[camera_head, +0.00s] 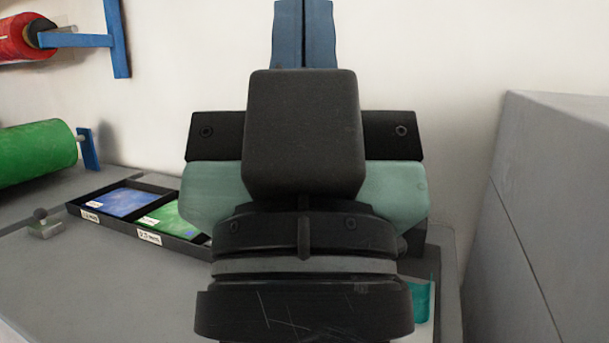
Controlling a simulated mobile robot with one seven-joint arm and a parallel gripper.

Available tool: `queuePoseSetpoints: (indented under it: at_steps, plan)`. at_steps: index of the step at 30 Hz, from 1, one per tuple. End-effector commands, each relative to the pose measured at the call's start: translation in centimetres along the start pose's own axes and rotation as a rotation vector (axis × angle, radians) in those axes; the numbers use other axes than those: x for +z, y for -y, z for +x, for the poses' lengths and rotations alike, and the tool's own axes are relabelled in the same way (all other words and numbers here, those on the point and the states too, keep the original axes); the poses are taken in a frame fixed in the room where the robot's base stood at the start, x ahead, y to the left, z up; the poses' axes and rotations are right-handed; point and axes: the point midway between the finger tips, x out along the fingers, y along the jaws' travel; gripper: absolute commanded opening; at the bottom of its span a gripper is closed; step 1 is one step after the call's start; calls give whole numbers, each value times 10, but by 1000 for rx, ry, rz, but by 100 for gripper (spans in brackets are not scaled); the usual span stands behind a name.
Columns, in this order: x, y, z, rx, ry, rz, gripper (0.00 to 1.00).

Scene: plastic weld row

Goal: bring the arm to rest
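My gripper (304,14) is in the upper middle of the head view, raised in front of the pale wall. Its two blue fingers point up and lie side by side with only a thin seam between them, so it looks shut. I see nothing held between them, but the top frame edge cuts off the tips. The black wrist and teal gripper body face me and hide what is behind them.
A black tray (122,227) with blue and green labelled compartments sits on the grey worktop (110,285) at left. A green roll (35,152) and a red roll (22,38) are further left. A teal object (420,301) shows at right, near a large grey cabinet (555,200).

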Motion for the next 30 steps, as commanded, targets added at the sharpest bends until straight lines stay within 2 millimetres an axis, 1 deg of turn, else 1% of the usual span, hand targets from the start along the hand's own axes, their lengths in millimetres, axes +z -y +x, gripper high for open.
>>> queuePoseSetpoints:
  at_steps: [1, 5, 24, 30]
  plan:
    - [-18, 0, 19, 0, 0, 1, 0]
    - [-41, 0, 44, 1, 2, 2, 0]
    - [-174, -1, 187, 0, 5, 4, 0]
    - [-212, -1, 227, 0, 5, 5, 0]
